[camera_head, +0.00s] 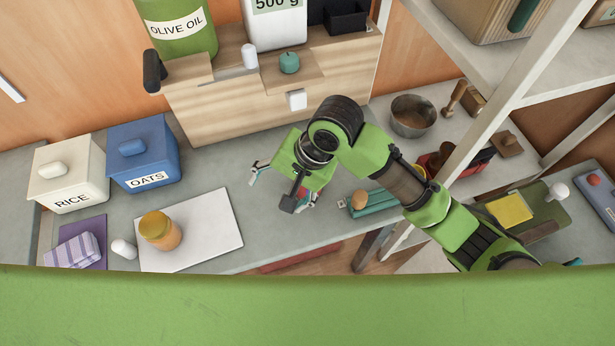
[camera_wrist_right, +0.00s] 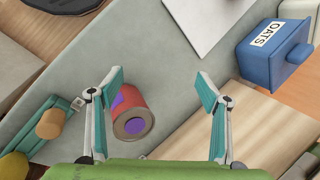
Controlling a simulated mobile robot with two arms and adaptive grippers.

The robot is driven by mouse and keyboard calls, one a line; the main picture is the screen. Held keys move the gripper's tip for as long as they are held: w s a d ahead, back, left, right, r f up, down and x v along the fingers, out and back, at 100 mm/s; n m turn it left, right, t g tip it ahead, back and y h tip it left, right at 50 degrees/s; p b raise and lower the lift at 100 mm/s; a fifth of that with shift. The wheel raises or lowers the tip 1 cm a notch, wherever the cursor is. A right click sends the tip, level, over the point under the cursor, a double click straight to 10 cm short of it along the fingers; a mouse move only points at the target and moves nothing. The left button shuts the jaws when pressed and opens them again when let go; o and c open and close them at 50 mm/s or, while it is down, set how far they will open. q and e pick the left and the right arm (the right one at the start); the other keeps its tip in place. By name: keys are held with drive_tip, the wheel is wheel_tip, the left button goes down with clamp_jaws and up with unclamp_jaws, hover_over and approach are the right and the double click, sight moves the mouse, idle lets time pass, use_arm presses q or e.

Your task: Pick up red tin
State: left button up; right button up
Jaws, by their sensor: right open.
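The red tin (camera_wrist_right: 130,119) shows in the right wrist view, with a purple patch on its side and a purple disc on its near end. It stands on the grey counter, between the fingers' lines and closer to the picture-left finger. My right gripper (camera_wrist_right: 160,85) is open and empty, with clear space between the tin and the other finger. In the head view my right gripper (camera_head: 282,188) hangs over the counter and hides most of the tin; only a small red patch shows beside a finger. My left gripper is in neither view.
A teal tray (camera_head: 379,209) with a brown knob-like thing lies right of the gripper. A white board (camera_head: 205,240) with an orange jar (camera_head: 160,232) and the blue oats box (camera_head: 145,165) are left. A wooden shelf unit (camera_head: 230,105) stands behind; a white rack post (camera_head: 495,130) rises right.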

drive_tip(key=w+d+r+m+h, duration=0.1)
drive_tip(key=w+d+m, duration=0.1)
drive_tip(key=w+d+r+m+h, duration=0.3)
drive_tip(key=w+m, duration=0.1)
drive_tip(key=m, duration=0.1)
drive_tip(key=shift+w+d+r+g+h, duration=0.2)
drive_tip(key=shift+d+r+g+h, duration=0.1)
drive_tip(key=shift+d, duration=0.1)
drive_tip(key=shift+w+d+r+m, duration=0.15)
drive_tip(key=shift+d+m, duration=0.05)
drive_tip(key=shift+m, duration=0.2)
drive_tip(key=shift+d, duration=0.1)
wheel_tip(320, 180, down, 8)
drive_tip(key=shift+p, duration=0.4)
drive_tip(key=f, duration=0.2)
drive_tip(key=f+p, duration=0.1)
drive_tip(key=f, duration=0.2)
drive_tip(key=shift+w+a+f, duration=0.25)
drive_tip(key=shift+f, duration=0.05)
drive_tip(key=c, duration=1.5)
